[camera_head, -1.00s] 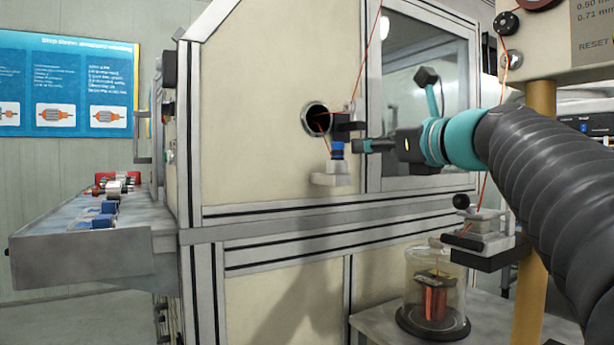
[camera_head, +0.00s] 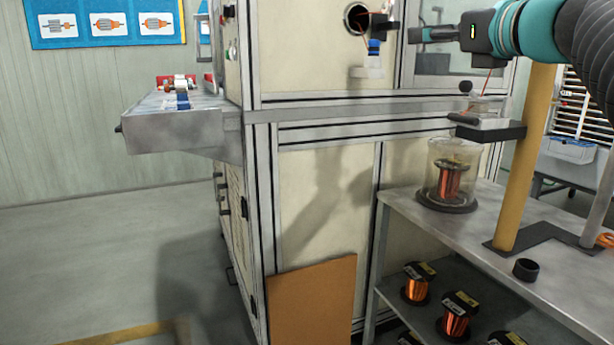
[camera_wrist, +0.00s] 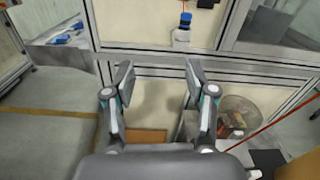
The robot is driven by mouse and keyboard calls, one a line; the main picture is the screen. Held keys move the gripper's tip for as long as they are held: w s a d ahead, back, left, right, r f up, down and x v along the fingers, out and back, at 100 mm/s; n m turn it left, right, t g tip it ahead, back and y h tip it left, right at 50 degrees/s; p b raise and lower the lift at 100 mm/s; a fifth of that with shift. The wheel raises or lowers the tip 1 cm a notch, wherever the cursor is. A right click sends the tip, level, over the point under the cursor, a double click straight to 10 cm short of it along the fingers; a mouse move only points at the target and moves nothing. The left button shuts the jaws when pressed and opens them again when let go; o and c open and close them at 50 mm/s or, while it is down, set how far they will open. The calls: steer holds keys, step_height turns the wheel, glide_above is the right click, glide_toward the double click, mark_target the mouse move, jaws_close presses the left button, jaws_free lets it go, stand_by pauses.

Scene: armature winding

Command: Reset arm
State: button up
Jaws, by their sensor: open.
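My arm enters the head view from the upper right, with a dark ribbed sleeve and a teal wrist. My gripper (camera_head: 418,35) points left toward the face of the winding machine (camera_head: 330,140), right of its round hole and small bracket. In the wrist view my gripper (camera_wrist: 158,80) shows two spread fingers with nothing between them. Beyond the fingers are the machine's frame rail and cream panel. The bracket with a blue-capped part (camera_head: 374,47) stands beside the fingertips in the head view; it also shows in the wrist view (camera_wrist: 184,22), above and past the fingers. I cannot tell the exact gap.
A grey side tray (camera_head: 170,140) juts out left. At right, a metal table (camera_head: 550,240) carries a yellow post (camera_head: 525,150) and a copper spool under a glass cover (camera_head: 440,190). More spools (camera_head: 455,315) sit on its lower shelf. Floor at left is clear.

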steer(key=s+a+f+n+g+h, duration=0.1)
steer(key=s+a+f+n+g, duration=0.15)
steer(key=f+n, duration=0.4)
steer(key=s+a+f+n+g+h, duration=0.1)
steer(key=s+a+f+n+g, duration=0.15)
steer(key=f, duration=0.75)
steer(key=s+a+f+n+g, duration=0.1)
steer(key=s+a+f+n, duration=0.15)
steer(key=f+n, duration=0.4)
steer(key=s+d+f+n+g+h, duration=0.1)
steer(key=s+f+n+g+h, duration=0.1)
steer(key=s+f+n, duration=0.5)
steer(key=s+d+f+n+g+h, duration=0.2)
steer(key=s+f+n, duration=0.5)
steer(key=f, duration=1)
steer(key=shift+s+n+g+h, duration=0.4)
steer(key=shift+s+g, duration=0.1)
steer(key=shift+s, duration=0.2)
steer(key=shift+d, duration=0.1)
